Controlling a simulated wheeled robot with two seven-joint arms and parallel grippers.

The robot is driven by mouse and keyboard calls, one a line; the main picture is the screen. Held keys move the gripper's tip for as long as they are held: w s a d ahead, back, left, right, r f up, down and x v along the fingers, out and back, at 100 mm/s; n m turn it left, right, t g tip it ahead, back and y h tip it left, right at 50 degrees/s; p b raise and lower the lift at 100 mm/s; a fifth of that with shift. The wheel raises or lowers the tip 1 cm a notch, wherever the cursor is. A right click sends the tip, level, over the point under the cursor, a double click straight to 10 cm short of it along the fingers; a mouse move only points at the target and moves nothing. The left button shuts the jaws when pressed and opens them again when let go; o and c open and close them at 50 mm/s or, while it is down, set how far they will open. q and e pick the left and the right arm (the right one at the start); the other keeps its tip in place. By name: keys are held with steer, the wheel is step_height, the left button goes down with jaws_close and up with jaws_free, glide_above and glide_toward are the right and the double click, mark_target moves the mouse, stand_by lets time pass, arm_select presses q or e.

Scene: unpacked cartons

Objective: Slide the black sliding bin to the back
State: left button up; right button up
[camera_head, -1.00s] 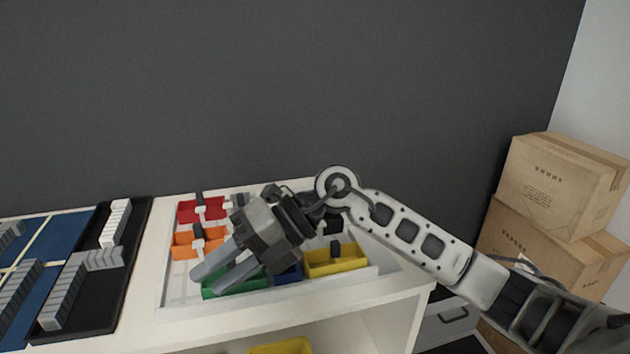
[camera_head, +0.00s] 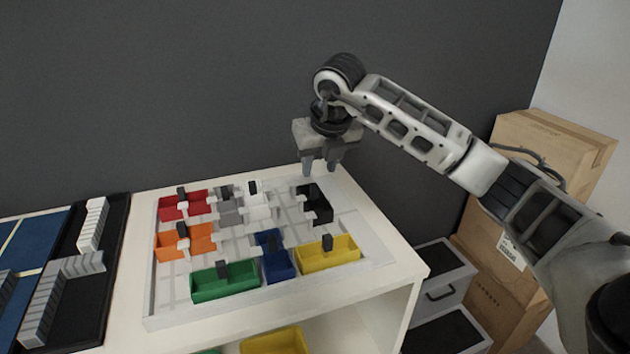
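The black sliding bin (camera_head: 318,207) sits at the back right of the white sliding-puzzle tray (camera_head: 368,235), with a dark handle block on its left part. My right gripper (camera_head: 321,170) hangs above and just behind the black bin, fingers pointing down. Its two fingers are apart with nothing between them, and it looks clear of the bin. My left gripper is not in view.
The tray also holds red (camera_head: 183,206), orange (camera_head: 184,243), green (camera_head: 225,283), blue (camera_head: 274,262), yellow (camera_head: 328,255), grey (camera_head: 228,208) and white (camera_head: 257,202) bins. Cartons (camera_head: 545,165) are stacked at the right. The dark wall stands behind.

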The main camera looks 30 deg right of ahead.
mark_target(315, 186)
steer(key=x, duration=0.6)
steer(key=shift+w+f+p, duration=0.2)
steer(key=shift+f+p, duration=0.1)
steer(key=shift+f, duration=0.05)
jaws_close()
steer(key=shift+d, duration=0.15)
